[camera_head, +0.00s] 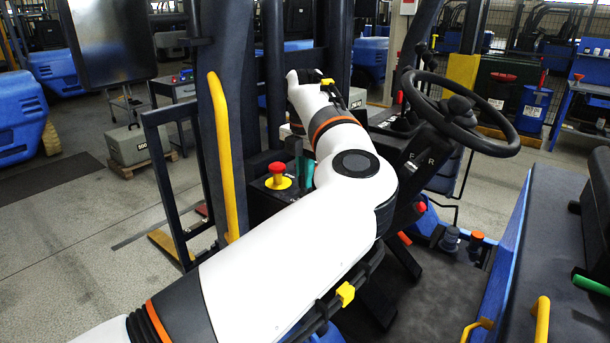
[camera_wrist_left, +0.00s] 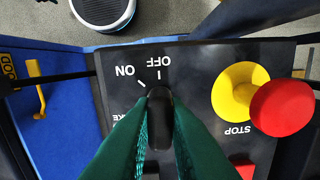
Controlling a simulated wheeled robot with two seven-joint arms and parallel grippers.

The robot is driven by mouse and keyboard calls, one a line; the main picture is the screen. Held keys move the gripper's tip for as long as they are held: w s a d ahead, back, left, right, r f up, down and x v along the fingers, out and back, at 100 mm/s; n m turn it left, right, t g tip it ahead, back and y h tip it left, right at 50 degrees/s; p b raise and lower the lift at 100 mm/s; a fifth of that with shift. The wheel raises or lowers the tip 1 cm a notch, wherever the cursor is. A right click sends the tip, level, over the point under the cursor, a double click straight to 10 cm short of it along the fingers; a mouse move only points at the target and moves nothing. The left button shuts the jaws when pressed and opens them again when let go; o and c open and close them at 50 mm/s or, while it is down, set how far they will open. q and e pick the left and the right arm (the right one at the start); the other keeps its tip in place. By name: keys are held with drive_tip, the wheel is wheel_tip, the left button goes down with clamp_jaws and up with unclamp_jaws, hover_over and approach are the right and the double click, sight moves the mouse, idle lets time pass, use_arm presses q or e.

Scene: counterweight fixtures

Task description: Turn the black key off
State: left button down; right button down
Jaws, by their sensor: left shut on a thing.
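The black key (camera_wrist_left: 160,118) stands on a dark panel (camera_wrist_left: 205,75) in the left wrist view. White ON and OFF labels with short tick marks lie just beyond it. The key's far end points nearly straight up the picture, close to the OFF tick; the ON tick lies to its left. My left gripper (camera_wrist_left: 160,128) has its two teal fingers shut on the key, one on each side. In the head view my left gripper (camera_head: 306,170) is partly hidden by my arm, and the key is not visible. My right gripper is not in view.
A red stop button (camera_wrist_left: 283,107) on a yellow base sits right of the key; it also shows in the head view (camera_head: 278,168). A yellow grab bar (camera_head: 226,150), a steering wheel (camera_head: 460,112) and a dark mast post (camera_head: 208,110) stand around my arm.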

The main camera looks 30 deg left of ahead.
use_arm(q)
drive_tip(key=shift+r+n, duration=0.15)
drive_tip(key=shift+n, duration=0.45)
drive_tip(key=c, duration=1.4)
unclamp_jaws()
drive_tip(key=shift+c, duration=0.2)
drive_tip(key=shift+r, duration=0.25)
wheel_tip(320, 180, up, 11)
drive_tip(key=b, duration=0.1)
drive_tip(key=shift+r, duration=0.2)
